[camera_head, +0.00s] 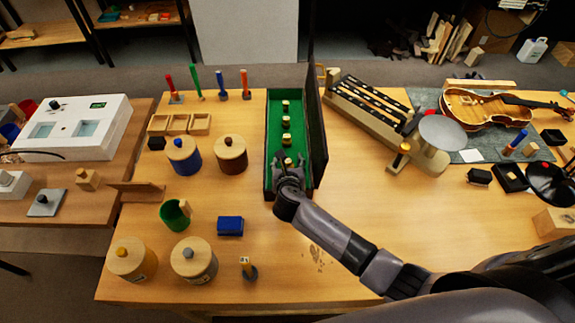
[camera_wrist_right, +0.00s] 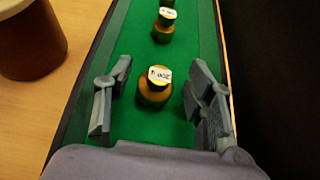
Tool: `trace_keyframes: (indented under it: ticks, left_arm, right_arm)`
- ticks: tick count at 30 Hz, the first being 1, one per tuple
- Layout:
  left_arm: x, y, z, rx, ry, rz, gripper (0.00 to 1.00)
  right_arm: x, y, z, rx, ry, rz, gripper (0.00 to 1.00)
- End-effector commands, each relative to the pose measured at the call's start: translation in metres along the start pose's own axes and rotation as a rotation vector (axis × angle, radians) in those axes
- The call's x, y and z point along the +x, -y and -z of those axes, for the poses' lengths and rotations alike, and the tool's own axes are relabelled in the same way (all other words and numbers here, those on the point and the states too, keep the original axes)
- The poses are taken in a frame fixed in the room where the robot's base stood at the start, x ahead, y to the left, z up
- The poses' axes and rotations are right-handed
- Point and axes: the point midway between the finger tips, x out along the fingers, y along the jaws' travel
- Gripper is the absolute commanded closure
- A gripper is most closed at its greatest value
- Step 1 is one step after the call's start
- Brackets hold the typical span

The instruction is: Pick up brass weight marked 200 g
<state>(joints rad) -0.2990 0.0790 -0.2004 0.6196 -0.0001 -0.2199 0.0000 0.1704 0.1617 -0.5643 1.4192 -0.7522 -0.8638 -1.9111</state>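The brass weight marked 200 g (camera_wrist_right: 155,88) stands upright in the green-lined box (camera_head: 273,125); its white label shows upside down in the right wrist view. In the head view it (camera_head: 288,162) is the nearest of the brass weights in a row. My right gripper (camera_head: 289,172) is over the near end of the box. In the right wrist view its fingers (camera_wrist_right: 158,112) are open on either side of the weight, with green lining showing between each finger and the weight. My left gripper does not show.
More brass weights (camera_wrist_right: 163,25) stand in line beyond it. The box's dark open lid (camera_head: 318,130) rises along the right side. A brown jar (camera_head: 231,155) and a blue jar (camera_head: 184,156) stand to the left. A balance-like wooden device (camera_head: 375,115) lies right. Bare table lies in front.

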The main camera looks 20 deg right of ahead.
Motion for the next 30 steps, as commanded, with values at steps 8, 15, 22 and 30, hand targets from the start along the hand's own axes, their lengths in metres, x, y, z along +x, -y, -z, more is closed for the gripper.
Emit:
trace_keyframes:
  ticks: [8,15,22,30]
  left_arm:
    - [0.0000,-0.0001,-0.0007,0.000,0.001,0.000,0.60]
    - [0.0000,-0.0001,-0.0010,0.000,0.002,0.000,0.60]
    - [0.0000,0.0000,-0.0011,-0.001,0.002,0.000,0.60]
    - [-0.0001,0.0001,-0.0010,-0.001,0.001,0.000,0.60]
  right_arm:
    - [-0.0002,0.0001,0.0001,0.000,0.000,0.000,0.71]
    - [-0.0002,0.0000,0.0001,0.000,0.000,0.000,0.87]
    - [-0.0003,-0.0001,0.0001,0.000,0.000,0.000,1.00]
    - [-0.0003,-0.0001,0.0001,0.000,0.000,0.000,1.00]
